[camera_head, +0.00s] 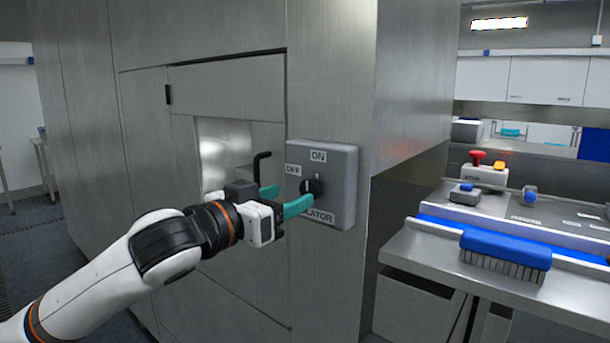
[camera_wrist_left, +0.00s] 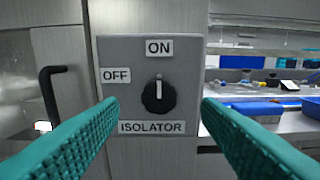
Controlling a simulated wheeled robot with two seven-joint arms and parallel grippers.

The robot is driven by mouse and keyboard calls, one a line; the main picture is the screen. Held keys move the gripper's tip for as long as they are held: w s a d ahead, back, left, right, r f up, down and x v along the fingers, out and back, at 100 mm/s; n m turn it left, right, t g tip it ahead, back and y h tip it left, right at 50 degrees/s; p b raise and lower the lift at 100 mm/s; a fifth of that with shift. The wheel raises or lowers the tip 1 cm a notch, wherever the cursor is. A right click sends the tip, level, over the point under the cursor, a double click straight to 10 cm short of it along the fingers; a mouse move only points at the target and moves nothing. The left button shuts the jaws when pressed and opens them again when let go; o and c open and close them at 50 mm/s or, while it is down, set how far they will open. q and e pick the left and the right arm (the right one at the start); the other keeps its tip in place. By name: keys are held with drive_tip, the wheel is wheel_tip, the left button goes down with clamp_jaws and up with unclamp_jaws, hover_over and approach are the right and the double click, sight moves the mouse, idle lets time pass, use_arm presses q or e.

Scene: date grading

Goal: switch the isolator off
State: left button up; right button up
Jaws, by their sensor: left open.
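The isolator is a grey box (camera_head: 345,170) on the steel cabinet, with ON above its knob, OFF to the left and ISOLATOR below. It also fills the middle of the left wrist view (camera_wrist_left: 188,65). Its black rotary knob (camera_wrist_left: 159,96) has a white mark pointing up at ON. In the head view the knob (camera_head: 318,187) is partly behind a finger. My left gripper (camera_head: 284,198) is open in front of the box, its teal fingers either side of the knob in the wrist view (camera_wrist_left: 160,118), apart from it. My right gripper is not in view.
A black door handle (camera_head: 257,170) is just left of the box. At right a steel bench (camera_head: 425,255) carries a blue brush (camera_head: 505,252) and a box with a red button (camera_head: 478,158). Free space lies between my gripper and the panel.

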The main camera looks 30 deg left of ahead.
sight(307, 189)
use_arm(q)
drive_tip(key=w+p, duration=0.1)
drive_tip(key=w, duration=0.1)
drive_tip(key=w+p, duration=0.1)
drive_tip(key=w, duration=0.1)
drive_tip(key=shift+w+d+r, duration=0.1)
drive_tip(key=shift+w+r, duration=0.1)
drive_tip(key=shift+w, duration=0.05)
drive_tip(key=shift+w+d+f+p, duration=0.1)
drive_tip(key=shift+w+f+p, duration=0.15)
drive_tip(key=shift+w, duration=0.45)
drive_tip(key=shift+c, duration=0.4)
drive_tip(key=c, duration=0.9)
